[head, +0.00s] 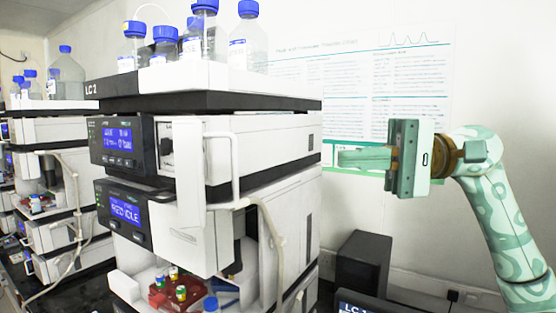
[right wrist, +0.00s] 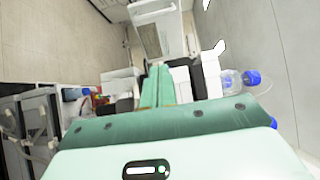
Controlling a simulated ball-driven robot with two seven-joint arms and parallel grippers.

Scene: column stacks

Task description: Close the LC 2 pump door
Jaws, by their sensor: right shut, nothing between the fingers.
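The LC 2 stack (head: 262,135) stands in the middle of the head view, with displays on its front left. The white pump door (head: 190,180) stands out from the stack's front, apparently swung open, with a pale C-shaped handle (head: 236,170) on it. My right gripper (head: 342,158) is right of the stack, at about the door's height, with its fingers shut, empty and pointing left. It is clear of the door and handle. The shut fingers also show in the right wrist view (right wrist: 158,68). My left gripper is not in view.
Blue-capped bottles (head: 205,38) stand in the tray on top of the stack. Small vials (head: 174,280) sit in the open bay below. A second stack (head: 60,130) is at the left. A black box (head: 363,262) stands below my right arm. A poster (head: 365,80) hangs behind.

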